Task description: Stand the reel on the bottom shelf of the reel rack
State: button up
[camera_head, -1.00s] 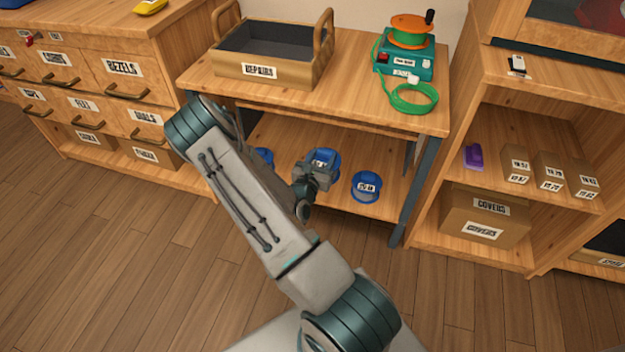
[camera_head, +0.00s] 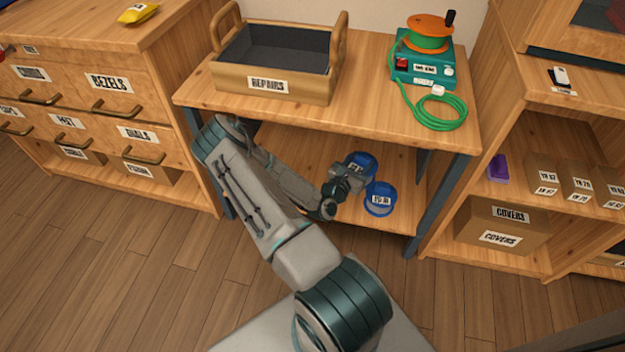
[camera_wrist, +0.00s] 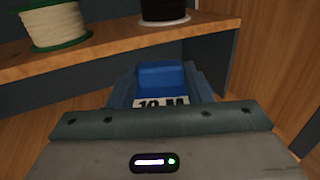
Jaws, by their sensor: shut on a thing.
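My gripper (camera_head: 348,179) reaches under the bench top, over its lower shelf. It is shut on a blue reel (camera_head: 361,162) with a white label. In the wrist view, the reel (camera_wrist: 162,74) shows between my fingers (camera_wrist: 161,88), its label reading about "10 M". A wooden shelf (camera_wrist: 150,45), probably of the reel rack, lies ahead of and above the held reel. It carries a green reel of white cord (camera_wrist: 57,25) and a reel of black cord (camera_wrist: 164,10). The rack cannot be made out in the head view. The held reel's underside is hidden.
Another blue labelled reel (camera_head: 380,199) sits close by on the bench's lower shelf (camera_head: 405,185), right of my gripper. Dark bench legs (camera_head: 437,208) stand at the sides. The bench top holds a tray marked REPAIRS (camera_head: 272,84) and a teal device (camera_head: 424,68).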

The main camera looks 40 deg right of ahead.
jog(key=shift+w+a+f+b, duration=1.4)
jog(key=shift+a+f, duration=0.1)
jog(key=shift+f, duration=0.3)
jog(key=shift+w+a+f+b, duration=1.35)
jog(key=shift+a+f, duration=0.15)
jog(key=shift+f, duration=0.35)
jog(key=shift+w+a+f+b, duration=1.3)
jog(key=shift+w+a+f, duration=0.15)
jog(key=shift+f, duration=0.35)
jog(key=shift+f, duration=0.15)
jog(key=o, duration=1.3)
jog(key=shift+o, duration=0.2)
jog(key=p+v, duration=0.3)
jog(key=v, duration=0.9)
jog(key=shift+p, duration=0.4)
jog(key=shift+a, duration=0.1)
